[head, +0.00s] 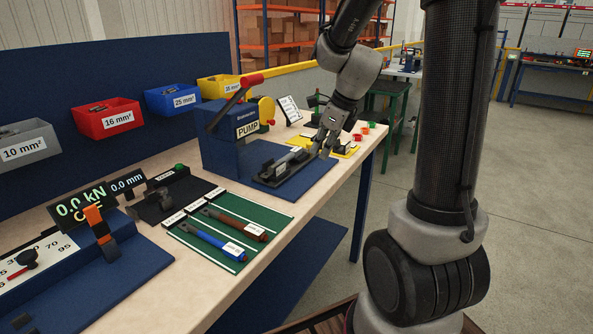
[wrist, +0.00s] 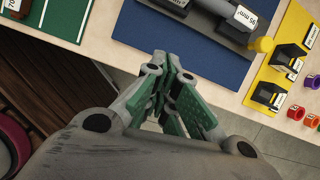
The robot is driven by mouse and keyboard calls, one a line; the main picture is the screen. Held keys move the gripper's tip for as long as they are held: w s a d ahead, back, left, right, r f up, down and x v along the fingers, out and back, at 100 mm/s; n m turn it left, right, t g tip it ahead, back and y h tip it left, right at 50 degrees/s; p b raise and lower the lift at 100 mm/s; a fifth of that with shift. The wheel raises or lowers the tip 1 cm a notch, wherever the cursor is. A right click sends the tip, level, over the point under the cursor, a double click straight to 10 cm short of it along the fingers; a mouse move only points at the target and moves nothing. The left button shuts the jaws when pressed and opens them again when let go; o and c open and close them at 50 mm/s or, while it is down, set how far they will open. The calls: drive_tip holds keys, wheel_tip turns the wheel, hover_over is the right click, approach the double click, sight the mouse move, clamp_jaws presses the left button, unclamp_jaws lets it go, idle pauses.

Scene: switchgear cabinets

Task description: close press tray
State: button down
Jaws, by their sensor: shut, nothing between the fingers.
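The blue press (head: 232,138) with a "PUMP" label and a red-tipped lever stands on the workbench. Its black tray (head: 268,175) lies in front of it on a blue base plate (head: 308,178). A grey piece labelled 95 mm² lies on the tray, and the tray also shows at the top of the wrist view (wrist: 208,22). A yellow knob (wrist: 262,45) is at the tray's end in the wrist view. My gripper (head: 325,150) is at the tray's right end in the head view. In the wrist view my gripper (wrist: 165,62) is shut and empty, apart from the knob.
A green mat (head: 232,226) with blue and brown cables lies nearer on the bench. Coloured bins (head: 107,118) hang behind.

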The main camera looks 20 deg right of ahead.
sight(284, 166)
drive_tip(key=shift+m, duration=0.8)
drive_tip(key=x, duration=0.9)
drive_tip(key=shift+w+f, duration=0.1)
drive_tip(key=shift+f, duration=0.15)
drive_tip(key=w, duration=0.1)
drive_tip(key=a, duration=0.1)
drive_tip(key=w+a, duration=0.1)
drive_tip(key=shift+w+f, duration=0.25)
drive_tip(key=shift+w, duration=0.1)
drive_tip(key=shift+w+a, duration=0.2)
drive_tip(key=shift+w, duration=0.25)
drive_tip(key=w+a, duration=0.1)
drive_tip(key=w, duration=0.1)
drive_tip(key=w+a, duration=0.1)
drive_tip(key=w, duration=0.1)
drive_tip(key=shift+a, duration=0.4)
